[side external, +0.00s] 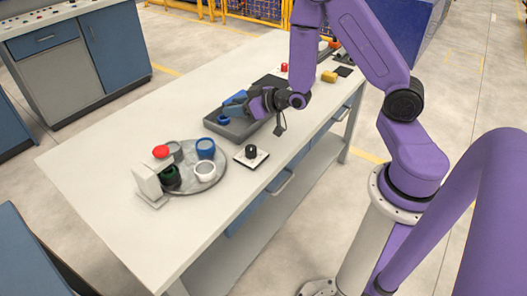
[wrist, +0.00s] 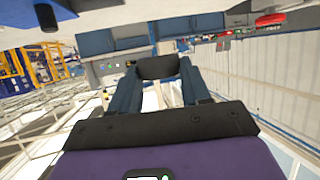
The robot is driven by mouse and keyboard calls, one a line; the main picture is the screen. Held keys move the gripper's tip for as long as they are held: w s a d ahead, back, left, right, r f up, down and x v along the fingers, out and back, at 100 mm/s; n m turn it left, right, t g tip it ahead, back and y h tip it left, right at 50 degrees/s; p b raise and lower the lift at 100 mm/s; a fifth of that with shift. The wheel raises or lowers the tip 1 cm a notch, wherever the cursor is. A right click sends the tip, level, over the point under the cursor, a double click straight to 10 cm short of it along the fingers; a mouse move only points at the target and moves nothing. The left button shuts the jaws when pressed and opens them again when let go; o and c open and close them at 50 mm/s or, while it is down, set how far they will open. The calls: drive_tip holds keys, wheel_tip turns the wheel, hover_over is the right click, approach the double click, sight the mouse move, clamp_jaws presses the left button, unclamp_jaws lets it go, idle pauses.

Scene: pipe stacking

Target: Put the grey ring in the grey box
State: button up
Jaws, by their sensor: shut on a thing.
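My gripper (side external: 240,102) is level and points left over the shallow grey box (side external: 262,124) in the side view. In the wrist view its two blue fingers (wrist: 158,88) are shut on a dark rounded piece (wrist: 158,67). I cannot tell from its shape whether this is a ring. A grey ring (side external: 176,148) shows on the round tray (side external: 215,184), partly hidden behind a red knob. A blue ring-shaped piece (side external: 223,120) shows at the grey box, just below the fingers. The arm hides part of the box.
The round tray also holds a blue ring (side external: 205,148), a white ring (side external: 204,171) and a dark green-rimmed ring (side external: 170,177). A white stand with a red knob (side external: 160,152) is beside it. A black knob (side external: 251,152) sits on a plate. A yellow block (side external: 329,76) lies farther back.

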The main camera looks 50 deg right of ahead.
drive_tip(key=s+a+r+m+h, duration=0.2)
drive_tip(key=n+g+y, duration=0.4)
drive_tip(key=n+y, duration=0.5)
hover_over(275, 146)
wheel_tip(275, 146, down, 8)
drive_tip(key=r, duration=0.1)
drive_tip(key=shift+d+f, duration=0.15)
drive_tip(key=shift+f, duration=0.1)
drive_tip(key=shift+f, duration=4.8)
drive_tip(key=shift+f, duration=0.1)
drive_tip(key=o, duration=1)
